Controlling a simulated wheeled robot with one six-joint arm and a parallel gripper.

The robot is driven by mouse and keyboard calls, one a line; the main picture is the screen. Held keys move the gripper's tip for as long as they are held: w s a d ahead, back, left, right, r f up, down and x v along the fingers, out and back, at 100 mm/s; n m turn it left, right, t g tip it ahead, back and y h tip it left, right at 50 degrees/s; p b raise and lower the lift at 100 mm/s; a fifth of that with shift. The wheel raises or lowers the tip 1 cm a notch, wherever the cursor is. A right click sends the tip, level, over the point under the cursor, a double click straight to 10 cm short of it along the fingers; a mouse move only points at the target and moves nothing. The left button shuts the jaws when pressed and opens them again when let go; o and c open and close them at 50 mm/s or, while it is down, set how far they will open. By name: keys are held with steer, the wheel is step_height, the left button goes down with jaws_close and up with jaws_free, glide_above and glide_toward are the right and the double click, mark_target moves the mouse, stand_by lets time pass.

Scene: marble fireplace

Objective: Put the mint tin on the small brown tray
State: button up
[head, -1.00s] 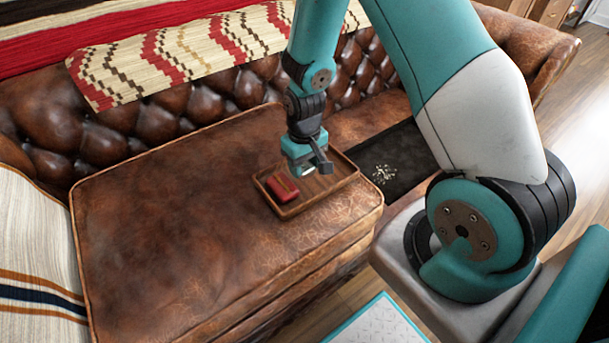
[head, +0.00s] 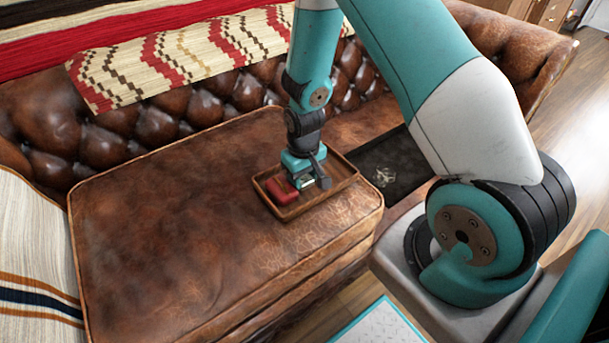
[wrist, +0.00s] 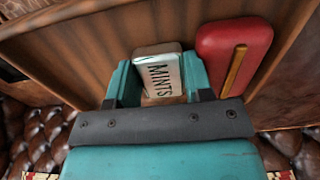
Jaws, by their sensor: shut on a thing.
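The mint tin (wrist: 158,75) is a pale tin with dark "MINTS" lettering, held between the teal fingers of my gripper (wrist: 153,86) in the wrist view. In the head view my gripper (head: 306,182) is low, within the outline of the small brown tray (head: 335,187); only a small pale part of the tin (head: 308,183) shows there. The tray's wooden floor (wrist: 95,50) lies behind the tin in the wrist view. I cannot tell whether the tin touches it.
A red case (head: 281,190) with a tan stripe lies in the tray, left of my gripper; in the wrist view the case (wrist: 233,55) is close right of the tin. The tray stands on a brown leather cushion (head: 180,220), mostly clear to the left. A black mat (head: 400,160) lies to the right.

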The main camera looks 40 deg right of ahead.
mark_target(303, 178)
steer(key=o, duration=0.6)
steer(key=shift+s+f, duration=0.2)
steer(key=shift+f, duration=0.45)
steer(key=s+a+r+n+y+p, duration=0.1)
steer(key=a+r+p, duration=0.3)
steer(key=r, duration=1.6)
steer(key=s+a+r+n+y, duration=0.1)
steer(key=s+a+r+n, duration=0.1)
steer(key=s+a+r, duration=0.2)
steer(key=s+a+r+n+y, duration=0.1)
steer(key=s+a+r+n, duration=0.1)
steer(key=s+a+r, duration=0.2)
steer(key=s+a+r+n+y, duration=0.1)
steer(key=s+a+r, duration=0.3)
steer(key=s, duration=0.5)
steer(key=shift+s+a+r+n+b, duration=0.2)
steer(key=shift+r+n, duration=0.1)
steer(key=shift+r, duration=0.3)
steer(key=shift+s+a+r+n+b, duration=0.1)
steer(key=shift+r+n+b, duration=0.15)
steer(key=shift+r, duration=0.3)
